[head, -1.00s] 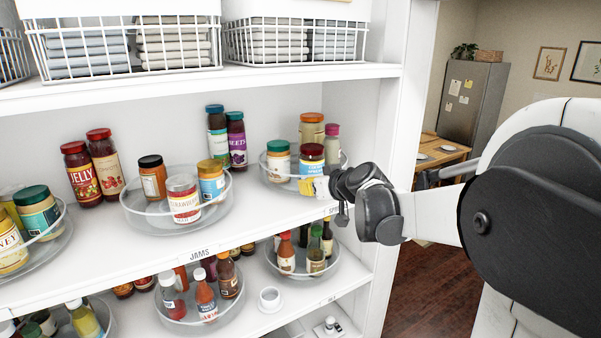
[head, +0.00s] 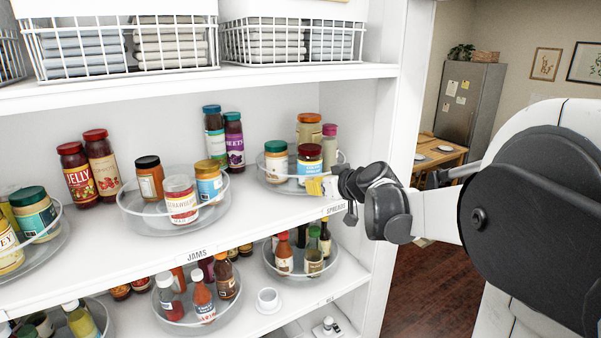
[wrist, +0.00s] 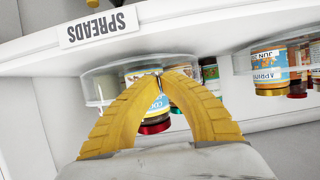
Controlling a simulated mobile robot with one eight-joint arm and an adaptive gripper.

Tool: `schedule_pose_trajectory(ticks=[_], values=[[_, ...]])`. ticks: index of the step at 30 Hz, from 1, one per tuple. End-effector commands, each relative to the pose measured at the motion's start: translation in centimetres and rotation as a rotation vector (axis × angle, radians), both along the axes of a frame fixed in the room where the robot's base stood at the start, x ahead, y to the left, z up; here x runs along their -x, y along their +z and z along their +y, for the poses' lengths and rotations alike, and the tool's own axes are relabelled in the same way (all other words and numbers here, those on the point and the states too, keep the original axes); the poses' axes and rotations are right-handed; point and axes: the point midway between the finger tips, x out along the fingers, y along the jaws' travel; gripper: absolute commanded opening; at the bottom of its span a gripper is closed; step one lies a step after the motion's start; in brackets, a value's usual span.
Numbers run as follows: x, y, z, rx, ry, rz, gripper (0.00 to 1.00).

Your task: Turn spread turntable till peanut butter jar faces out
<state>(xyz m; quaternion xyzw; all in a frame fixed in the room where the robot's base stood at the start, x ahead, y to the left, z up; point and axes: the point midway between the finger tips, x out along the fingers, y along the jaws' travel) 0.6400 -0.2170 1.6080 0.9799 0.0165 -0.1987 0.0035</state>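The spreads turntable (head: 268,184) is a clear round tray on the middle shelf, above the SPREADS label (head: 336,209). It carries a green-lidded jar (head: 276,163), a dark-red-lidded jar (head: 309,165) with a blue and white label at the front, an orange-lidded jar (head: 308,133) behind, and a pink-lidded jar (head: 329,147) at right. I cannot read which is peanut butter. My gripper (head: 310,187) is at the tray's front right rim. In the wrist view its yellow fingertips (wrist: 160,76) meet, with nothing seen between them, in front of the red-lidded jar (wrist: 154,127). Contact is unclear.
The jams turntable (head: 150,222) stands to the left on the same shelf. The white shelf side post (head: 392,120) is close to my arm.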

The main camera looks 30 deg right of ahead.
Motion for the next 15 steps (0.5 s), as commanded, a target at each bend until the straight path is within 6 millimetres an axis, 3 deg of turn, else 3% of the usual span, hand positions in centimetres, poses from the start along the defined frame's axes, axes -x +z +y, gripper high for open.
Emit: schedule_pose_trajectory(ticks=[15], values=[[0.3,0.0,-2.1,0.0,0.0,0.0,0.0]])
